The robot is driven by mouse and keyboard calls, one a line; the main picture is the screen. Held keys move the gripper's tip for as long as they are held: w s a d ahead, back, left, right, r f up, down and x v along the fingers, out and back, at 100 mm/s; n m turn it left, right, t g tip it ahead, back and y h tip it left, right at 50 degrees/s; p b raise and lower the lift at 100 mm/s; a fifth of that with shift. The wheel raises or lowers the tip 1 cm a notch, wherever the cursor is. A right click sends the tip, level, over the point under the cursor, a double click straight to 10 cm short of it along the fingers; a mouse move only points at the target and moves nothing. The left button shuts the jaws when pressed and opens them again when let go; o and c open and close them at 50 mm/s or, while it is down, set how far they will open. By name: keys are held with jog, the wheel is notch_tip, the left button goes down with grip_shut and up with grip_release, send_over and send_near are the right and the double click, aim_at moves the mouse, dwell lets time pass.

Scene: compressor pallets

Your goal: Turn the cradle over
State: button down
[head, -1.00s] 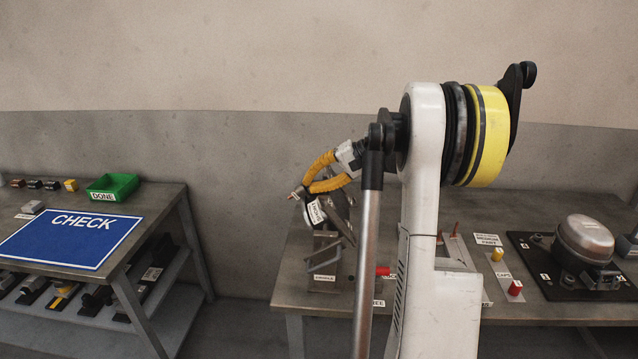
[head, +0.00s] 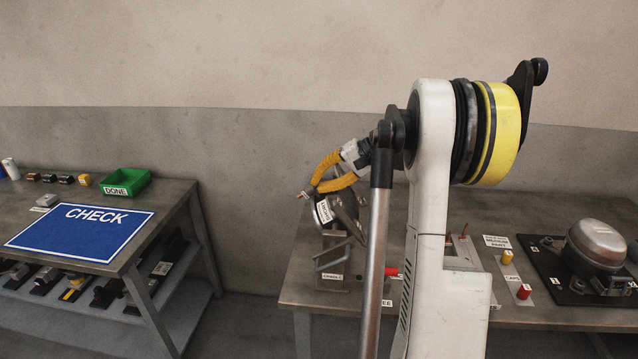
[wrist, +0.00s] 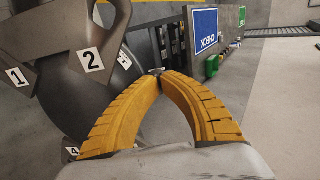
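The cradle (head: 331,284) is a grey metal stand with a name label at the left end of the work table. A rounded dark compressor (head: 346,208) with a white label sits tilted in its upper part. In the wrist view the compressor (wrist: 62,98) fills the left side, with plates numbered 1 and 2 close by. My gripper (head: 306,193) is at the upper left of the cradle. In the wrist view its yellow fingers (wrist: 157,73) come together at the tips around a small dark grey piece, apparently the cradle's handle.
Right on the table are a black pallet (head: 562,290) with a domed compressor (head: 597,243), and red and yellow caps (head: 523,291). A separate table at left holds a blue CHECK mat (head: 75,238) and a green DONE bin (head: 124,182). A floor gap separates the tables.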

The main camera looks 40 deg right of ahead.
jog(key=shift+w+a+f+h+p, duration=0.1)
jog(key=shift+w+a+h+p, duration=0.1)
jog(key=shift+h+p, duration=0.1)
jog(key=shift+w+a+f+g+h+p, duration=0.4)
jog(key=shift+w+f+g+h+p, duration=0.15)
jog(key=shift+g+p, duration=0.45)
jog(key=shift+w+a+f+g+h+p, duration=0.2)
jog(key=shift+f+g+h+p, duration=0.05)
jog(key=shift+f+g+h, duration=0.2)
jog(key=shift+w+a+f+g+h+p, duration=0.15)
jog(key=shift+f+g+h+p, duration=0.1)
jog(key=shift+f+g+h, duration=0.2)
jog(key=shift+w+a+f+g+h+p, duration=0.1)
jog(key=shift+f+g+h, duration=0.35)
jog(key=shift+f, duration=0.2)
jog(key=shift+w+a+f+g+h+p, duration=0.15)
jog(key=shift+f+g+h, duration=0.15)
jog(key=shift+f+g, duration=0.3)
jog(key=shift+w+a+f+g+h+p, duration=0.1)
jog(key=shift+f+g+h, duration=0.3)
jog(key=shift+f, duration=0.5)
